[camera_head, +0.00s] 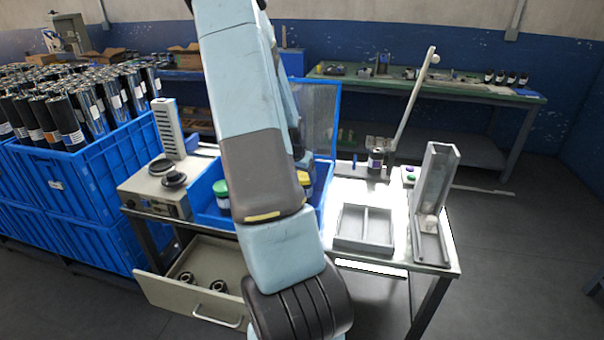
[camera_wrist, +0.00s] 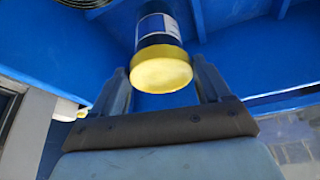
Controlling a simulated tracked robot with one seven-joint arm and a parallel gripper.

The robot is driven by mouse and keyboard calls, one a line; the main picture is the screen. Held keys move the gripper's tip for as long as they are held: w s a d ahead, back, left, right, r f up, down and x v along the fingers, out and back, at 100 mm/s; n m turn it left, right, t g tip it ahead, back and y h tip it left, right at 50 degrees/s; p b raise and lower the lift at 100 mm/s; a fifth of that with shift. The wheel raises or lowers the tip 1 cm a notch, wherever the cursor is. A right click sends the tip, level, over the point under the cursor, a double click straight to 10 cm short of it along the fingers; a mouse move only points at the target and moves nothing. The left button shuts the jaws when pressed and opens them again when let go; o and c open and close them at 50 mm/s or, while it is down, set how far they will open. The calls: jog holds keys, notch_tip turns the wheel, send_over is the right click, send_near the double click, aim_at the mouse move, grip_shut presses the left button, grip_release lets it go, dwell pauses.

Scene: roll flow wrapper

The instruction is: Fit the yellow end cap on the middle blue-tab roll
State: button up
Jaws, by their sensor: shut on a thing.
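The yellow end cap (camera_wrist: 160,75) faces the wrist camera, between the two fingers of my gripper (camera_wrist: 162,85). A dark blue roll body (camera_wrist: 155,28) with a white label extends beyond it; I cannot tell whether the cap is fixed to it. The fingers are shut on the yellow cap. In the head view a bit of yellow (camera_head: 305,180) shows beside my arm, over the blue bin (camera_head: 210,215).
A green-lidded jar (camera_head: 221,190) stands in the blue bin. Right of it are a grey divided tray (camera_head: 363,243) and a tall grey chute (camera_head: 436,190). An open drawer (camera_head: 190,290) juts out at the front left. Blue crates (camera_head: 100,190) of rolls stand at left.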

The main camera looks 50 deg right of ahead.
jog(key=shift+f, duration=0.2)
jog(key=o, duration=0.7)
jog(key=shift+r, duration=0.1)
jog(key=shift+v, duration=5.45)
jog(key=shift+s+a, duration=0.1)
jog(key=shift+a, duration=0.05)
